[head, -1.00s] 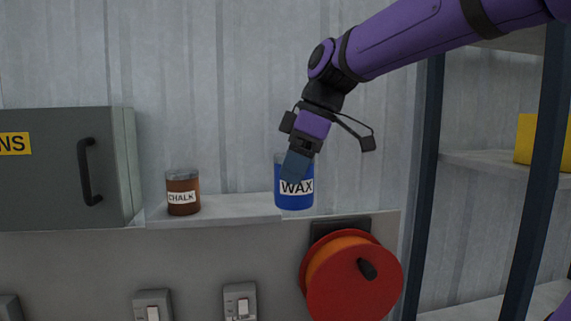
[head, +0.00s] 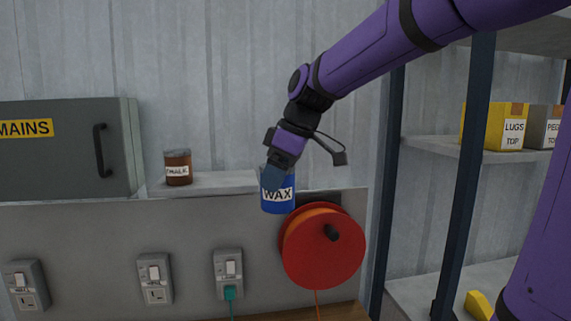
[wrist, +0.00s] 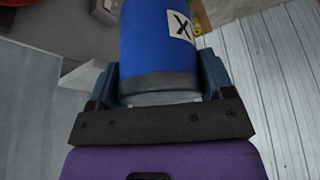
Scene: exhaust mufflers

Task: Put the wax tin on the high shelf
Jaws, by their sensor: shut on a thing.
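The wax tin (head: 279,196) is a blue cylinder with a white WAX label. My gripper (head: 272,179) is shut on it, near its top, and holds it upright in front of the right end of the wall ledge. In the wrist view the blue tin (wrist: 158,45) sits between the two fingers (wrist: 162,85), with part of its label showing. The shelf unit (head: 432,143) stands at the right, with a middle board, a lower board and part of a higher board (head: 530,38) at the top right, partly hidden by my arm.
A brown chalk tin (head: 177,168) stands on the ledge (head: 225,183). A grey mains box (head: 65,150) is at the left. A red cable reel (head: 322,247) is below right of the tin. A yellow LUGS box (head: 494,128) and a grey box (head: 543,129) occupy the middle board.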

